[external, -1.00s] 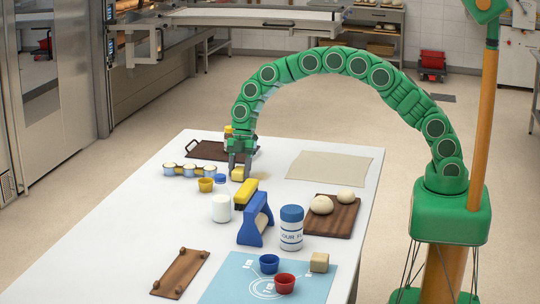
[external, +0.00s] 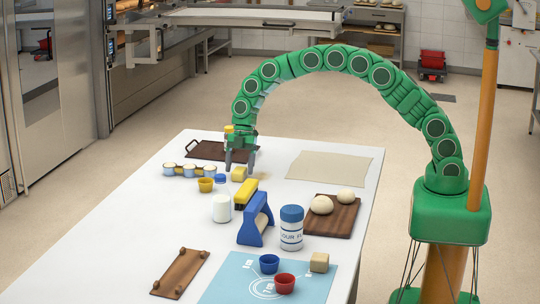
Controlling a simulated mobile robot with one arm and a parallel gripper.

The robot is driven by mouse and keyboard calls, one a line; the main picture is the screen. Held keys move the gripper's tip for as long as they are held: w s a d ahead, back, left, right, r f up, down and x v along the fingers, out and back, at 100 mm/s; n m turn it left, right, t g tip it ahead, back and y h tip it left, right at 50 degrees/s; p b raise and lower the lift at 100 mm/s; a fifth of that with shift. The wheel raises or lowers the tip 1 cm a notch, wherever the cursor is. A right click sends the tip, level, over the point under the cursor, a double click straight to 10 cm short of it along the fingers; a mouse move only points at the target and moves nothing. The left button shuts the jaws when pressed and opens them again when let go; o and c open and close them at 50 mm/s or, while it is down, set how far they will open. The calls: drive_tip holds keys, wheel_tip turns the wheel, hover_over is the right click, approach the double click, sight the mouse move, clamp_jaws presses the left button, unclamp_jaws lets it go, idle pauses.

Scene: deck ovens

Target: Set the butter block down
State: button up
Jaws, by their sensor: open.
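The butter block (external: 238,174), a small pale yellow block, rests on the white table (external: 160,222) toward its far end, near the tray and the muffin tin. My gripper (external: 241,166) is open just above and behind the block, with its fingers pointing down. The fingers look clear of the block, though the small view hides any slight contact.
A blue stand (external: 252,228) and flour jar (external: 291,232) are nearer. A dark tray (external: 205,151) lies behind; a beige cloth (external: 330,168) lies right.

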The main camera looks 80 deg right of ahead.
drive_tip(key=v, duration=1)
drive_tip(key=s+r+m, duration=0.4)
drive_tip(key=s+r, duration=0.2)
drive_tip(key=s, duration=0.5)
drive_tip(key=s+d+m+h, duration=0.1)
drive_tip(key=s+d+m, duration=0.2)
drive_tip(key=s, duration=1.2)
drive_tip(key=s+d+m+g+h, duration=0.1)
drive_tip(key=s+m, duration=0.5)
drive_tip(key=s, duration=0.8)
drive_tip(key=s+d+r+m+h, duration=0.1)
drive_tip(key=s+d+m, duration=0.4)
drive_tip(key=s, duration=1)
drive_tip(key=shift+s+d+g+h, duration=0.3)
drive_tip(key=shift+d+g+h, duration=0.1)
drive_tip(key=shift+h, duration=0.3)
